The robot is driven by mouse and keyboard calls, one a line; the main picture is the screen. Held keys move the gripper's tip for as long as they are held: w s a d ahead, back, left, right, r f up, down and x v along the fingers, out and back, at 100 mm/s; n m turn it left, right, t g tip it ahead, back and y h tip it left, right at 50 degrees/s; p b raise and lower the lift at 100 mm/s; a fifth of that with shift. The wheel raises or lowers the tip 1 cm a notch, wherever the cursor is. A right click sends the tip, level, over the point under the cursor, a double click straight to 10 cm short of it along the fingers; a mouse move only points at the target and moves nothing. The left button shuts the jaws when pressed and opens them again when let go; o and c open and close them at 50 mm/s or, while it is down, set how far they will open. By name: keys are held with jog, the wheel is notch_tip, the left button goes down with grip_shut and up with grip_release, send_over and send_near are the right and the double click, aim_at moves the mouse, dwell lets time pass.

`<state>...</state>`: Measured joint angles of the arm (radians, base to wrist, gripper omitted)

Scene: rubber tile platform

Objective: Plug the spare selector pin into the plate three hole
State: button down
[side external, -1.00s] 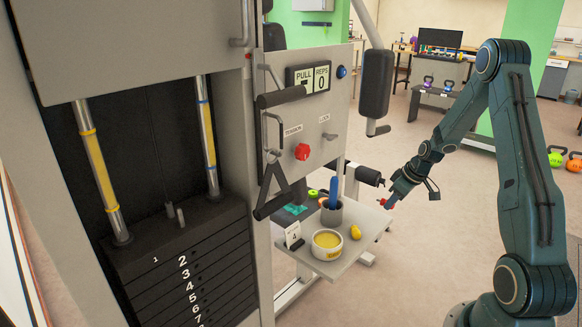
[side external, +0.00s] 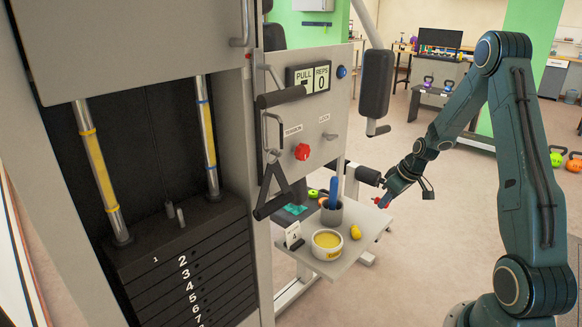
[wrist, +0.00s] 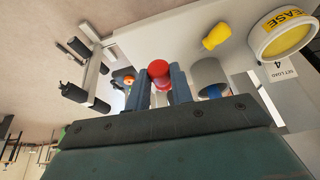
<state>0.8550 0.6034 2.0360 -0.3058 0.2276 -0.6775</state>
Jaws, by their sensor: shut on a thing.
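The selector pin shows as a red knob (wrist: 159,73) between my two fingers in the wrist view. It is a small red spot (side external: 377,202) at my fingertips in the side view; its shaft is not clearly seen. My gripper (side external: 381,201) is shut on it, held in the air right of the small shelf. The dark weight stack (side external: 215,265) stands at the left, with white plate numbers down its front. Plate three (side external: 188,273) carries a white 3 under the 2. Its hole is too small to make out. My gripper is well to the right of the stack.
The shelf (side external: 345,262) holds a grease tub (side external: 327,244), a yellow item (side external: 355,232), a grey cup (side external: 331,213) with a blue-handled thing, and a number 4 card (side external: 293,236). A hanging black handle (side external: 272,200) and the red tension knob (side external: 302,152) are near the stack.

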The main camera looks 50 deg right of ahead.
jog(key=w+a+r+m+y, duration=0.1)
jog(key=w+a, duration=0.3)
jog(key=a, duration=0.5)
jog(key=w+a+r+m, duration=0.1)
jog(key=w+a, duration=0.2)
jog(key=a, duration=0.6)
jog(key=w+a+r+m+y, duration=0.1)
jog(key=w+a, duration=0.3)
jog(key=a, duration=0.5)
jog(key=s+a+f+n+y, duration=0.1)
jog(key=s+a+y, duration=0.1)
jog(key=a, duration=1)
jog(key=s+a+n+y, duration=0.1)
jog(key=s+a+y, duration=0.1)
jog(key=a, duration=1)
jog(key=shift+s+a+f+t, duration=0.15)
jog(key=shift+s+f+t, duration=0.2)
jog(key=shift+t, duration=0.05)
jog(key=shift+w, duration=2.95)
jog(key=shift+w, duration=0.75)
